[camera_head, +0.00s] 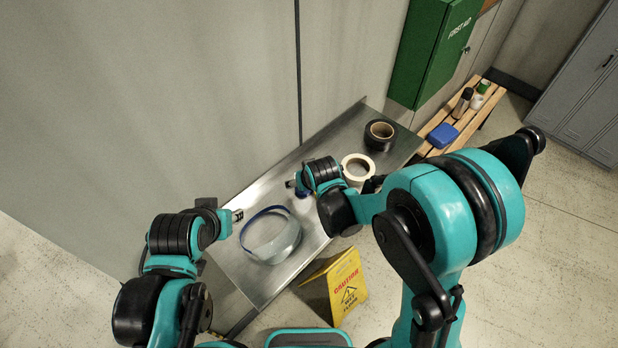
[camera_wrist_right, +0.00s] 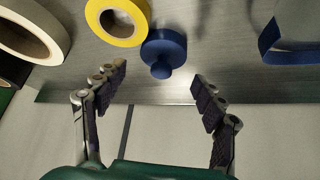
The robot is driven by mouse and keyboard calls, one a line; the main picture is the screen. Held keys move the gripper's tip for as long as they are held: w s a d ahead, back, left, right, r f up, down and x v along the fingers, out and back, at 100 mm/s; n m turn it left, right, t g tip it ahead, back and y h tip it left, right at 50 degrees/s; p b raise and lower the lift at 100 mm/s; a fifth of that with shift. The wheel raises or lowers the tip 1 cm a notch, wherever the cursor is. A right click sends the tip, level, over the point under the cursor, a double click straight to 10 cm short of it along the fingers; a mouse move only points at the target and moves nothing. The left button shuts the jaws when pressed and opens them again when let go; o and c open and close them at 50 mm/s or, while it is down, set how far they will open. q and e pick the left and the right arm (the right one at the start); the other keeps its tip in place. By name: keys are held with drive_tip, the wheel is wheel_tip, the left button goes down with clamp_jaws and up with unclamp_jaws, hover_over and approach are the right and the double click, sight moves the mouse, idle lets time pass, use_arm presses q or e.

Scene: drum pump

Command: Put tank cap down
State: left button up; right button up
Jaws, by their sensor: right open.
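The blue tank cap (camera_wrist_right: 164,46), a round disc with a knob, appears to rest on the metal table in the right wrist view. Its knob points toward my right gripper (camera_wrist_right: 160,74), whose two dark fingers are spread wide on either side with gaps to the cap. In the head view a small blue piece of the cap (camera_head: 303,194) shows beside my right gripper (camera_head: 291,184); the arm hides the rest. My left gripper (camera_head: 238,215) is over the table's left part, away from the cap; its finger opening is too small to judge.
The metal table (camera_head: 235,268) also holds a pale blue-rimmed ring (camera_head: 272,252), a cream tape roll (camera_head: 357,159), a dark tape roll (camera_head: 379,136) and a yellow tape roll (camera_wrist_right: 117,24). A yellow caution sign (camera_head: 346,287) stands by the table's front edge. A wall is behind.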

drive_tip(key=v, duration=1)
drive_tip(key=shift+s+r, duration=0.15)
drive_tip(key=shift+r, duration=0.05)
